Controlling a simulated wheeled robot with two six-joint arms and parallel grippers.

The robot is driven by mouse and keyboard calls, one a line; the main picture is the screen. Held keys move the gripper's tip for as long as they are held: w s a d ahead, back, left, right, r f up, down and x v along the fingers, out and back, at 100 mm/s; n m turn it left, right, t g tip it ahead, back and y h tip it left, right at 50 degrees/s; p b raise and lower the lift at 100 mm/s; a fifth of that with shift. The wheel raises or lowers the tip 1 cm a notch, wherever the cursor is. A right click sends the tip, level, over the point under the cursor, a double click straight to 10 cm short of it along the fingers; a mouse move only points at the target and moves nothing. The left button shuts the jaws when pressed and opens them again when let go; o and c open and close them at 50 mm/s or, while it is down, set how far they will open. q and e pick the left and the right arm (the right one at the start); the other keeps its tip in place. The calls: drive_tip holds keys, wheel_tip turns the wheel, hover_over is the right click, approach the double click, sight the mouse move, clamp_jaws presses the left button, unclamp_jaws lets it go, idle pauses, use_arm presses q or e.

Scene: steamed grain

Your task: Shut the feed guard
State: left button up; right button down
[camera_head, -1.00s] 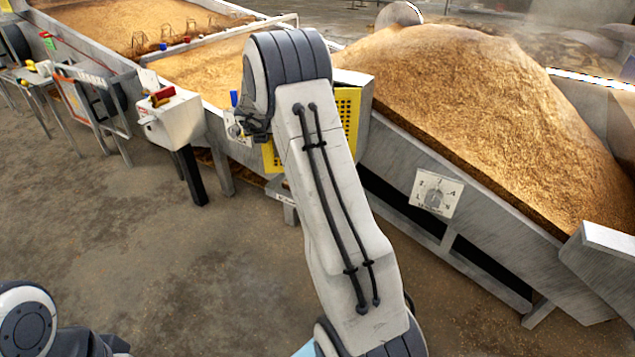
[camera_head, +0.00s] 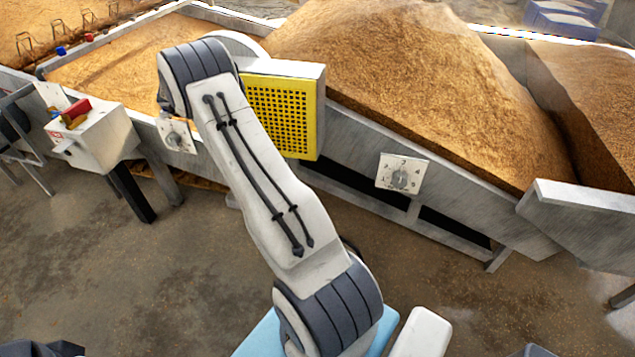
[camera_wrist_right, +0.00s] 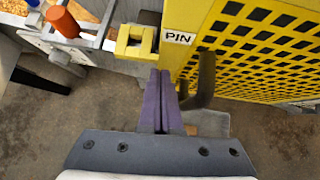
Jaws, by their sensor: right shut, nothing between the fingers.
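The yellow perforated feed guard (camera_head: 290,118) stands at the front of the grain trough, partly hidden by my right arm in the head view. It fills the upper right of the right wrist view (camera_wrist_right: 262,45), with a white PIN label (camera_wrist_right: 179,37). A dark bent handle (camera_wrist_right: 205,78) stands out from it. My right gripper (camera_wrist_right: 160,75) is shut and empty, its purple fingers left of the handle. I cannot tell whether they touch the guard. A yellow bracket (camera_wrist_right: 124,45) is left of the fingertips. My left gripper is out of view.
A white control box (camera_head: 95,140) with a red and yellow switch stands to the left. A dial plate (camera_head: 402,174) is on the trough front to the right. An orange cylinder (camera_wrist_right: 62,22) is at the wrist view's upper left. The floor in front is clear.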

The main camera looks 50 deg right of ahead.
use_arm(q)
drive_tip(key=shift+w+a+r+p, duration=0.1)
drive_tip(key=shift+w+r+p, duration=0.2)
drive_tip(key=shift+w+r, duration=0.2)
use_arm(e)
drive_tip(key=shift+w+d+r, duration=0.1)
drive_tip(key=shift+w+d, duration=0.1)
drive_tip(key=shift+d, duration=0.35)
drive_tip(key=shift+w+d, duration=0.15)
drive_tip(key=shift+d, duration=0.4)
drive_tip(key=shift+d, duration=0.15)
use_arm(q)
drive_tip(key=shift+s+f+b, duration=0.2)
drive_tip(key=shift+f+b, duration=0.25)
use_arm(e)
drive_tip(key=s+a+r, duration=0.4)
drive_tip(key=a+r, duration=0.3)
drive_tip(key=a, duration=0.4)
drive_tip(key=shift+a, duration=0.15)
